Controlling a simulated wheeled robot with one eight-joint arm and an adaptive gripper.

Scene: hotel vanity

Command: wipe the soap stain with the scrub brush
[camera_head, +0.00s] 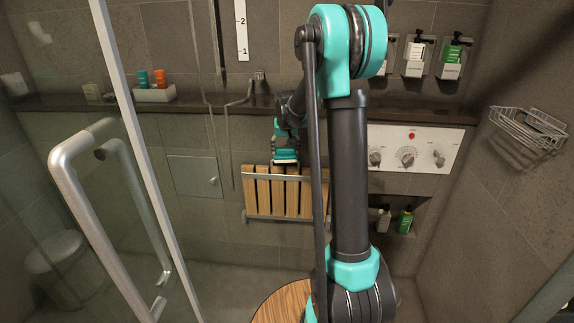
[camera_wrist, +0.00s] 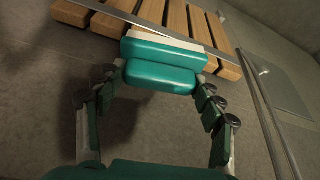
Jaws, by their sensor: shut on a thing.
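My gripper (camera_wrist: 157,88) is shut on the scrub brush (camera_wrist: 160,77), a teal block with a second teal layer and a pale edge on its far side. In the wrist view the brush lies between my two fingers and overlaps the edge of the wooden slatted seat (camera_wrist: 176,18). In the head view the brush (camera_head: 286,157) is small and partly covered by my gripper. It appears at the top edge of the slatted seat (camera_head: 263,197); I cannot tell whether it touches. I cannot make out a soap stain in either view.
A glass door with a metal handle (camera_head: 72,180) stands at the left. A dark ledge (camera_head: 225,103) runs behind the seat. A control panel with knobs (camera_head: 408,149) and a niche with bottles (camera_head: 405,219) are at the right. A wire basket (camera_head: 530,131) hangs on the right wall.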

